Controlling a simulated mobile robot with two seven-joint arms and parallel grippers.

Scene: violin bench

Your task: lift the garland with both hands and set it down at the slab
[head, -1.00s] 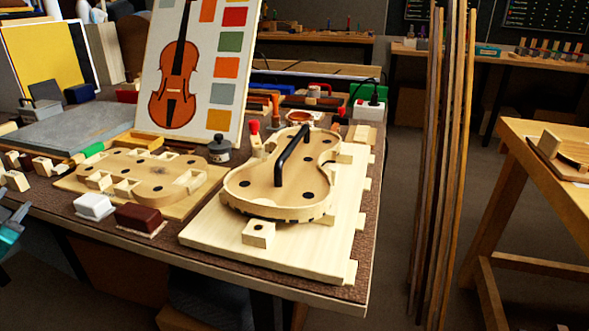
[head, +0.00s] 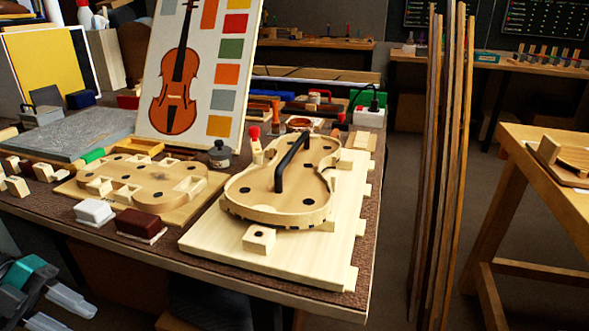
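The garland (head: 262,208) is a pale violin-shaped wooden rib frame with dark holes and a black bar handle (head: 291,160) across it. It lies on a pale wooden board (head: 215,243) at the right end of the bench. The grey slab (head: 70,137) lies flat at the left back of the bench, bare on top. My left gripper (head: 58,311) is at the lower left, in front of the bench edge and well apart from the garland. Its two fingers are spread with nothing between them. My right gripper is not in view.
A second violin-shaped form (head: 150,182) lies between slab and garland. A white block (head: 94,212), a brown block (head: 140,223) and a dark jar (head: 219,154) stand nearby. A violin picture board (head: 220,75) stands behind. Tall wooden strips (head: 440,170) rise right of the bench.

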